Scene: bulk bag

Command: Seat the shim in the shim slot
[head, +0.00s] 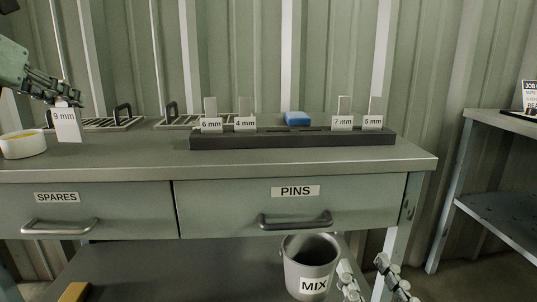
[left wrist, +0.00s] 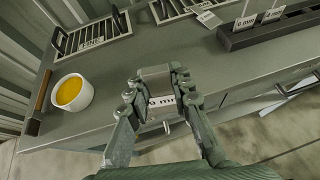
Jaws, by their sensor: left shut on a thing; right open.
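My left gripper (head: 66,100) is shut on a pale shim with a white "9 mm" label (head: 67,125), held upright above the left part of the bench. In the left wrist view the shim's label (left wrist: 161,101) shows partly between the fingers of the left gripper (left wrist: 160,90). A dark slotted rack (head: 290,141) stands at the bench's front right, holding upright shims labelled 6 mm (head: 211,124), 4 mm (head: 245,124), 7 mm (head: 342,122) and 5 mm (head: 373,122). Between 4 mm and 7 mm is a gap without a shim. My right gripper (head: 362,264) is open and empty, low at the bench's front.
A white bowl with yellow contents (head: 22,144) stands at the bench's left. Handled grates (head: 105,122) lie at the back, one labelled FINE in the left wrist view. A blue block (head: 297,118) is behind the rack. A MIX bucket (head: 311,266) stands below the PINS drawer (head: 296,208).

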